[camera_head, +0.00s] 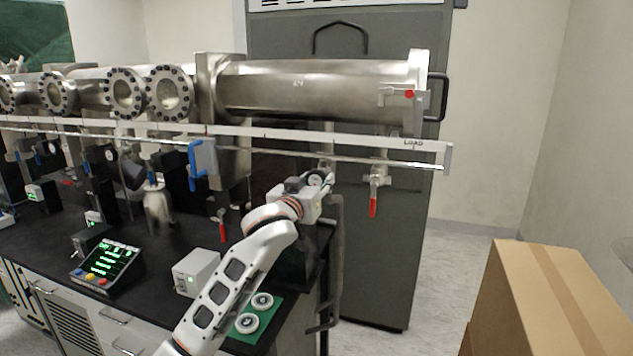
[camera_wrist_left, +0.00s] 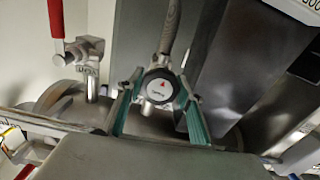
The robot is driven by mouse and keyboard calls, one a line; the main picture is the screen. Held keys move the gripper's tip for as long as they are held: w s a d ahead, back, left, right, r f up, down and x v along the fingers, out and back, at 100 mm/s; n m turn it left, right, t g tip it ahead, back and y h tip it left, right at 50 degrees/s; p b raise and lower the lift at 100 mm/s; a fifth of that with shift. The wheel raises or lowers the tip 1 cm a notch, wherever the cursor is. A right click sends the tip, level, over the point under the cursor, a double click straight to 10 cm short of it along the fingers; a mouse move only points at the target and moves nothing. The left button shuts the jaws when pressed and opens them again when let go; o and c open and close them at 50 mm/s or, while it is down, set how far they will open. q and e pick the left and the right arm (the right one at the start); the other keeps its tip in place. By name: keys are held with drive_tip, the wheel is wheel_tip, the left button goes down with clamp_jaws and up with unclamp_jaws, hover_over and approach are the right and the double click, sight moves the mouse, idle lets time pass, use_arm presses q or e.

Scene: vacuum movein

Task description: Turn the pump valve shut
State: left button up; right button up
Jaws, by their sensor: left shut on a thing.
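My left gripper (camera_head: 321,177) is at the round, white-faced knob (camera_head: 315,179) below the long steel chamber in the head view. In the left wrist view the knob (camera_wrist_left: 160,86) has a dark rim and a red triangle. The gripper's teal-padded fingers (camera_wrist_left: 158,108) stand on either side of it, shut on it. The fingertip contact is partly hidden. A valve with a hanging red lever (camera_head: 373,200) is to the right of the gripper in the head view. A red-levered valve (camera_wrist_left: 85,50) also shows at the upper left of the wrist view. My right gripper is not in view.
The steel chamber (camera_head: 310,88) and a white rail (camera_head: 300,136) run above the arm. A grey cabinet (camera_head: 385,270) stands behind. A green mat (camera_head: 268,308) with two white discs, a grey box (camera_head: 196,271) and a control panel (camera_head: 108,263) are on the black bench. A cardboard box (camera_head: 545,300) is at right.

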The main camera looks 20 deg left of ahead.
use_arm(q)
drive_tip(key=m, duration=0.9)
drive_tip(key=shift+a, duration=0.1)
drive_tip(key=m, duration=0.3)
drive_tip(key=shift+m, duration=0.3)
drive_tip(key=m, duration=0.4)
drive_tip(key=shift+r+m, duration=0.1)
drive_tip(key=shift+m, duration=0.2)
drive_tip(key=m, duration=0.4)
drive_tip(key=shift+m, duration=0.3)
drive_tip(key=m, duration=0.8)
drive_tip(key=shift+r+m, duration=0.1)
drive_tip(key=shift+m, duration=2.2)
